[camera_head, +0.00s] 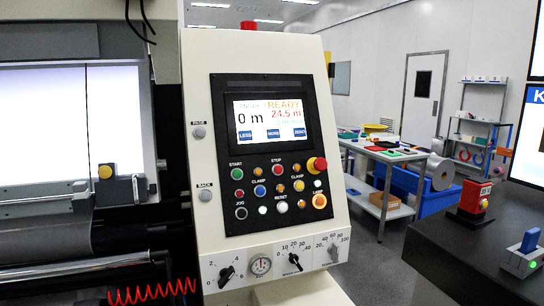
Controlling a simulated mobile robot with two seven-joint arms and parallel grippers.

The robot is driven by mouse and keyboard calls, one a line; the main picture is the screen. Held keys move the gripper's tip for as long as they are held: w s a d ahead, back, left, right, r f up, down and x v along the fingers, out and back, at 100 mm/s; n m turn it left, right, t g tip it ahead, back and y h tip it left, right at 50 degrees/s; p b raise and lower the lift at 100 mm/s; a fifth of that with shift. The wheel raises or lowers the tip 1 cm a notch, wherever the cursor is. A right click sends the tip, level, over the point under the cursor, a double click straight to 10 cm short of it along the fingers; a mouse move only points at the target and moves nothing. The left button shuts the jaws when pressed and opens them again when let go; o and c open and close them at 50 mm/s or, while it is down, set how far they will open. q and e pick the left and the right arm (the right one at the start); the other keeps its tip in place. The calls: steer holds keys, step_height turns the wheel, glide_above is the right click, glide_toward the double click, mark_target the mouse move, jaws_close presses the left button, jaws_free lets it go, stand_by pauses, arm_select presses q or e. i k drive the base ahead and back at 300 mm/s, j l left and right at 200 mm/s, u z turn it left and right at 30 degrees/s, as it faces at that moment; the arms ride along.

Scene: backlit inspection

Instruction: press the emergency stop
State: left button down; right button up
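The emergency stop looks to be the red mushroom button (319,164) with a yellow collar, at the upper right of the button field on the black control panel (222,150). It stands out from the panel, and nothing covers it. The panel sits on a tilted, light-coloured console (196,70). I cannot tell whether the button is pressed in. Neither of my grippers shows in the head view.
Close to the red button are a lit orange lamp button (319,201) and several small coloured buttons. A roller machine stands left; a dark table (450,240) with small devices stands right.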

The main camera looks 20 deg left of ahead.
mark_target(321, 164)
steer(key=i+l+z, duration=0.2)
steer(key=l, duration=0.25)
steer(key=i+l+z, duration=0.25)
steer(key=l, duration=0.15)
steer(key=i+l+z, duration=0.15)
steer(key=i+j, duration=0.05)
steer(key=i, duration=0.05)
